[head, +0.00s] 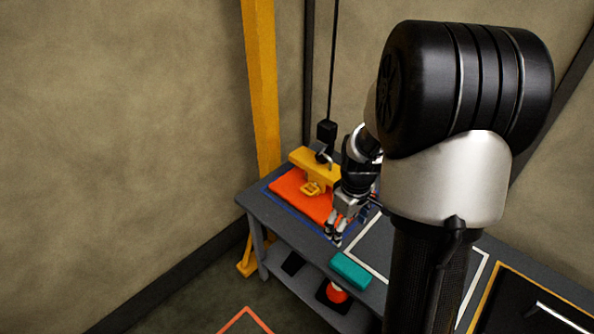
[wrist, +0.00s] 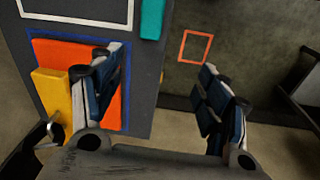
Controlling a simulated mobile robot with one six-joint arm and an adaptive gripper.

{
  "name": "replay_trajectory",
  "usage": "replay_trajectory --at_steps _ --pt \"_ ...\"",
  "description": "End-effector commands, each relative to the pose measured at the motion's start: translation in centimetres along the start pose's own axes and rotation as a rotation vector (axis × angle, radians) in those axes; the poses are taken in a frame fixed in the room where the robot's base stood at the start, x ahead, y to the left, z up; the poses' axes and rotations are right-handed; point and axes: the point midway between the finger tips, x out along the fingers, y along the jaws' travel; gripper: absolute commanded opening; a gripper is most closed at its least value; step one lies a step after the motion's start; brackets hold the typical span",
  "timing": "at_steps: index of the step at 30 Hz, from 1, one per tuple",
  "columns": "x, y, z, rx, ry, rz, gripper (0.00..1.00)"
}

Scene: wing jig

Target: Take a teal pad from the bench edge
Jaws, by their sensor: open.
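A teal pad (head: 350,270) lies on the front edge of the grey bench, inside no hold. It also shows at the top of the wrist view (wrist: 152,18), cut off by the frame. My gripper (head: 335,236) is above the bench's front edge, to the left of and beyond the teal pad in the head view. In the wrist view my gripper (wrist: 162,68) has its two fingers wide apart with nothing between them. The teal pad is beyond the fingertips, apart from them.
An orange pad (head: 292,195) with a yellow hooked block (head: 306,158) sits in a blue outline on the bench. A hanging cable ends near the block. A yellow post (head: 262,90) stands behind. A red object (head: 336,293) is on the lower shelf. A white outline surrounds bare bench.

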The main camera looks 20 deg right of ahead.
Motion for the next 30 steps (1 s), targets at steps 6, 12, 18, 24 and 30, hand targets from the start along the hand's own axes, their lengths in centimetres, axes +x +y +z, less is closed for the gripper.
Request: replay_trajectory --at_steps 6,12,18,24,30 --pt "6.1 3.3 2.5 -0.059 -0.051 -0.052 0.69" --pt "8.8 3.9 3.4 -0.082 -0.059 -0.065 0.69" --pt "12.9 3.5 3.7 -0.083 -0.061 -0.068 0.69" --pt "17.2 3.3 3.9 -0.082 -0.06 -0.066 0.69" --pt "19.8 3.1 4.0 -0.082 -0.059 -0.065 0.69"
